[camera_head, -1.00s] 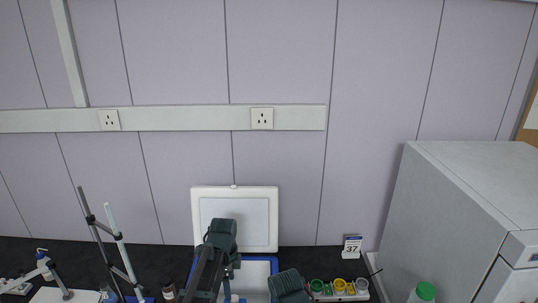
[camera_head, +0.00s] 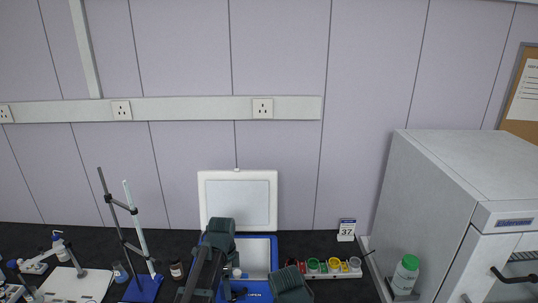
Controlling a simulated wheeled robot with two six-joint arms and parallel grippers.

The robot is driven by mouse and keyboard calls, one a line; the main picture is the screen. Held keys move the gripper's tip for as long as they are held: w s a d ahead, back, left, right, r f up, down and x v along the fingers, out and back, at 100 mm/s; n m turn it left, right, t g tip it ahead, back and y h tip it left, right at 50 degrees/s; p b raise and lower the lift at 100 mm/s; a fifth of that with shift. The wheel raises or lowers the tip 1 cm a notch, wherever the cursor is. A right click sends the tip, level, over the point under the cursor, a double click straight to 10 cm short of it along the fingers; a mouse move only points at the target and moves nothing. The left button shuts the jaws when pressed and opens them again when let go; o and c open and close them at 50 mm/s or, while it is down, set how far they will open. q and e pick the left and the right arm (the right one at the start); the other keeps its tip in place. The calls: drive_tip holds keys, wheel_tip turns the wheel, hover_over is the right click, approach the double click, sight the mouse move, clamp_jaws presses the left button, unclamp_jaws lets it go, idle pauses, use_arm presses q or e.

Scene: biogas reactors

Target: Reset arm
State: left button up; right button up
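Two dark grey-green parts of my own arms show at the bottom centre. One arm part (camera_head: 215,250) rises in front of the blue-edged box. The other arm part (camera_head: 290,284) is lower and to its right, cut off by the bottom edge. No fingertips of either gripper show, so I cannot see what they hold.
A blue open box (camera_head: 262,239) with a raised white lid (camera_head: 238,202) stands against the wall. Small coloured cups (camera_head: 333,264) sit right of it. A stand with rods (camera_head: 145,287) is left. A green-capped bottle (camera_head: 408,272) stands beside the grey cabinet (camera_head: 430,180).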

use_arm(q)
drive_tip(key=s+a+n, duration=0.4)
drive_tip(key=s+n, duration=0.8)
drive_tip(key=n, duration=0.4)
drive_tip(key=s+d+f+m+b, duration=0.1)
drive_tip(key=s+d+f+b, duration=0.2)
drive_tip(key=d+f+b, duration=0.2)
drive_tip(key=s+d+f+m+y+b, duration=0.1)
drive_tip(key=s+d+f+m+b, duration=0.1)
drive_tip(key=d+f+b, duration=0.4)
wheel_tip(320, 180, down, 4)
drive_tip(key=s+b, duration=0.1)
drive_tip(key=b, duration=0.3)
drive_tip(key=shift+r, duration=0.1)
